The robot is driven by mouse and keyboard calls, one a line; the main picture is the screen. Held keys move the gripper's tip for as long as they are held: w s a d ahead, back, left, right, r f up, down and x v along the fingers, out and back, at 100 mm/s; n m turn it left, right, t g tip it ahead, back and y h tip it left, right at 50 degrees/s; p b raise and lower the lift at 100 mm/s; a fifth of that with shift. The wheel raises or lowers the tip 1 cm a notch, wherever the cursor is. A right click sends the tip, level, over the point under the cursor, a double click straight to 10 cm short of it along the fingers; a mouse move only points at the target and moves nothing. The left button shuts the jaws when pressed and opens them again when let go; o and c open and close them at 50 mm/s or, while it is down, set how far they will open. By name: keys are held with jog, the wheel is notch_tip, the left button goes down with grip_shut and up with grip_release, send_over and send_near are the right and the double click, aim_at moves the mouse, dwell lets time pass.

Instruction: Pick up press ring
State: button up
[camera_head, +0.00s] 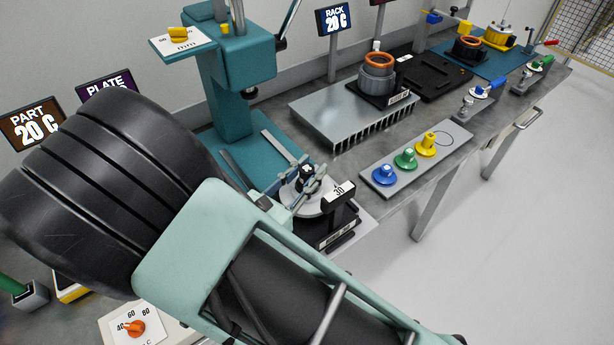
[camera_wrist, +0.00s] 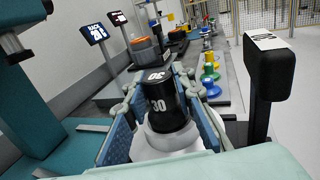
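A black cylinder marked 30 (camera_wrist: 166,108) stands upright on a pale round base (camera_wrist: 165,143) in the wrist view; I take it for the press ring, though its ring shape is not clear. My gripper (camera_wrist: 156,84) has one blue-padded finger on each side of it, with narrow gaps showing, so it looks open around the cylinder. In the head view my gripper (camera_head: 304,186) is low over the pale disc (camera_head: 322,206), and its fingers partly hide the cylinder. A black post with a white 30 label (camera_head: 341,191) stands just right of the fingers; it also shows in the wrist view (camera_wrist: 268,85).
A teal press (camera_head: 234,70) stands close behind on the left. A plate (camera_head: 402,180) holds blue, green and yellow flanged pieces to the right. A finned silver rack (camera_head: 325,112) carries a grey housing with an orange top (camera_head: 376,72). The floor at the right is clear.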

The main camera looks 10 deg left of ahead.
grip_shut()
jog(key=shift+r, duration=0.1)
